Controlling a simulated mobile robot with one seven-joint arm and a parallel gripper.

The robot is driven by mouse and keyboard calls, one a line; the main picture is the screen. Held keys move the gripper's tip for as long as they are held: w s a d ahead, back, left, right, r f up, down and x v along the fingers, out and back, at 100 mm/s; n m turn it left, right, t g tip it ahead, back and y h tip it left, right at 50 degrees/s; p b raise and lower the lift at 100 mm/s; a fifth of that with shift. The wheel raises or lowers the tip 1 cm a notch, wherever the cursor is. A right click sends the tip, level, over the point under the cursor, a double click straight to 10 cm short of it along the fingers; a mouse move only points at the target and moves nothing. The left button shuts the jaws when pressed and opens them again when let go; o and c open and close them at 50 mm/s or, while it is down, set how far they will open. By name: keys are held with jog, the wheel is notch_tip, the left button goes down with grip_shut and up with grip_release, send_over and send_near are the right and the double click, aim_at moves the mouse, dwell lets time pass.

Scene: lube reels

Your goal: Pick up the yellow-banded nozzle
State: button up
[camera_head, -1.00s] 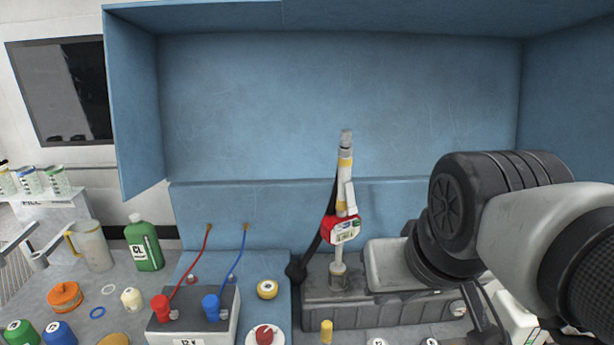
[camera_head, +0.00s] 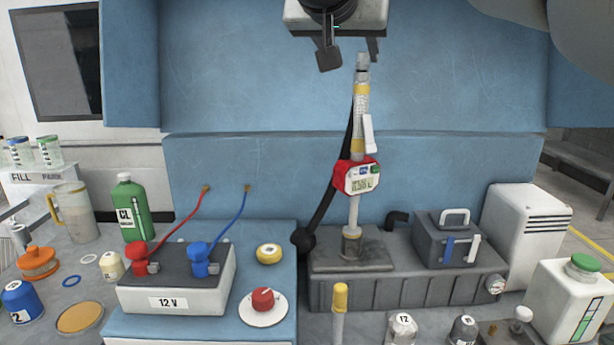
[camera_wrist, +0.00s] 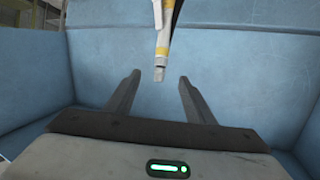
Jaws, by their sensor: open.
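The yellow-banded nozzle (camera_head: 361,105) is a pale upright tube, leaning slightly, with yellow bands, a grey tip and a white lever. A red meter with a display (camera_head: 357,176) sits on its lower part, and its foot stands in a grey holder (camera_head: 352,245). My gripper (camera_head: 350,52) is open and empty, just above and around the level of the grey tip. In the wrist view the nozzle (camera_wrist: 163,45) shows between the two spread fingers, its tip near fingertip level. I cannot tell the gap in depth.
A 12 V battery (camera_head: 175,280) with red and blue cables is farther left. A grey box (camera_head: 447,240) and a white canister (camera_head: 525,225) stand right. A yellow-capped tube (camera_head: 340,305) stands in front.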

send_near(361, 78)
jog(key=x, duration=0.4)
jog(key=shift+w+d+f, duration=0.2)
jog(key=shift+d+f, duration=0.05)
jog(key=shift+d, duration=0.1)
jog(key=x, duration=0.5)
jog(key=shift+w+a, duration=0.15)
jog(key=shift+a, duration=0.05)
jog(key=shift+c, duration=0.4)
grip_shut()
jog(key=shift+r, duration=0.1)
dwell(0.4)
